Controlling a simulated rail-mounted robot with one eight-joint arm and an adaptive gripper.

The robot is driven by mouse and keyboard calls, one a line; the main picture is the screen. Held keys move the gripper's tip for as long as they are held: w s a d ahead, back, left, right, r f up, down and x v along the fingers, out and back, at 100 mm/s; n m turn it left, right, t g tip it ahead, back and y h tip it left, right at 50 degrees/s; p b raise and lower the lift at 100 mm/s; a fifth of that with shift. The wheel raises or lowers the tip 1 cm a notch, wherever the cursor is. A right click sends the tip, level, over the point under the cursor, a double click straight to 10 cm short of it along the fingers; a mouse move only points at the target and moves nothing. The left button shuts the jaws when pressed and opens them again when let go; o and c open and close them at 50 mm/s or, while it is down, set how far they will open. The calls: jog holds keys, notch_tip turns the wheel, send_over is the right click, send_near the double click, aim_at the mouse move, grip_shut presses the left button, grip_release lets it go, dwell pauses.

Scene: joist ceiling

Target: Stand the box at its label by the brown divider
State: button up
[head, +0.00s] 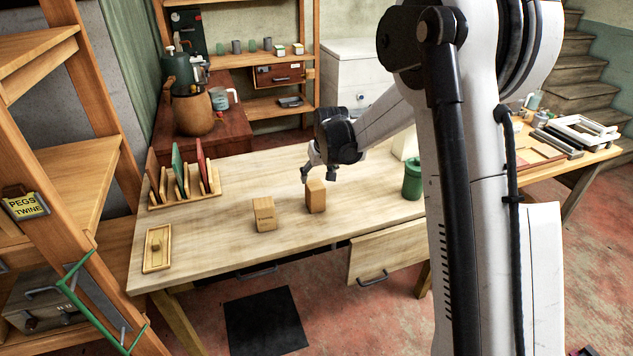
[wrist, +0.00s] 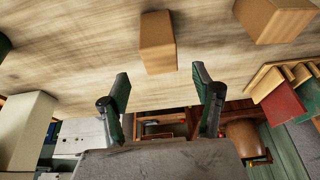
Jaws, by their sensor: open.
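A plain brown box (head: 316,196) stands upright on the wooden table. A second, lighter box (head: 264,214) with small dark print on its front stands to its left. My gripper (head: 318,175) is open, just above and behind the plain box. In the wrist view, this box (wrist: 157,42) lies beyond the gap between my open fingers (wrist: 160,78), and the second box (wrist: 275,18) is off to the right. The brown divider (head: 152,176) stands leftmost in the wooden rack at the table's back left, beside a green divider (head: 178,166) and a red one (head: 201,160). I cannot make out a label by the brown divider.
A small wooden tray (head: 158,249) lies at the table's front left. A green canister (head: 412,180) stands to the right. An open drawer (head: 386,254) juts out below the table's front edge. The tabletop between the rack and the boxes is clear.

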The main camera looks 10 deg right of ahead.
jog(key=s+r+t, duration=0.1)
jog(key=s+r, duration=1.6)
jog(key=s, duration=0.3)
jog(key=s+m+t, duration=0.1)
jog(key=s, duration=1.9)
jog(key=shift+s+a+f+t, duration=0.2)
jog(key=shift+s+f+t, duration=0.1)
jog(key=shift+s, duration=0.05)
jog(key=shift+o, duration=0.5)
jog(key=shift+s+f, duration=0.25)
jog(key=shift+s, duration=0.3)
